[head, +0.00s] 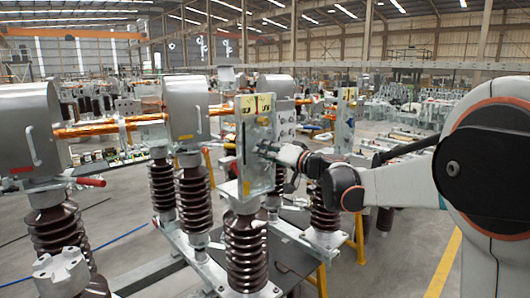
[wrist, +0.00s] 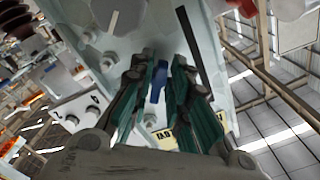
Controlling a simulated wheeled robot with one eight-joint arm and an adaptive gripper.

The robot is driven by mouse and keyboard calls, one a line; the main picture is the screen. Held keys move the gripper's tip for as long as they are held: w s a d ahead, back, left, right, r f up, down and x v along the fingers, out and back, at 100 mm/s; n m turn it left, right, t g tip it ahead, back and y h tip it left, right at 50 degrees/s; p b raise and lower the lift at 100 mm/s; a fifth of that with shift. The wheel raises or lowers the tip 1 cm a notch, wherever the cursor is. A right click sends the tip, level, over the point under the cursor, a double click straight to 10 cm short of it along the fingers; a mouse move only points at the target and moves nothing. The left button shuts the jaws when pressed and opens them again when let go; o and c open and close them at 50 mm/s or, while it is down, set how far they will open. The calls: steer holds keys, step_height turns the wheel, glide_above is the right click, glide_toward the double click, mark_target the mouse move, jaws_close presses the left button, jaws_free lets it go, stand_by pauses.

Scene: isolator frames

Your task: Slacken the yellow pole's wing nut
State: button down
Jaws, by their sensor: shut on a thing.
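In the wrist view the teal fingers of my gripper (wrist: 160,85) are closed around a small blue part (wrist: 157,82), which looks like the wing nut. The fingers hide much of it, and its turn on the stud cannot be told. The wing nut is too small to make out in the head view. A small yellow mark (head: 246,188) shows low on the plate.
The plate's face carries bolts (wrist: 107,62) and a dark slot (wrist: 187,35) close to the fingers. Grey metal boxes (head: 190,105) on brown insulators (head: 195,205) stand to the left, joined by copper bars (head: 85,130). Open floor (head: 415,240) lies at the right.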

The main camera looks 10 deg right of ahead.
steer(key=shift+f+n, duration=0.1)
steer(key=shift+n, duration=1.1)
steer(key=c, duration=1.6)
jaws_free()
steer(key=shift+c, duration=0.2)
steer(key=shift+d, duration=0.1)
steer(key=v, duration=1.2)
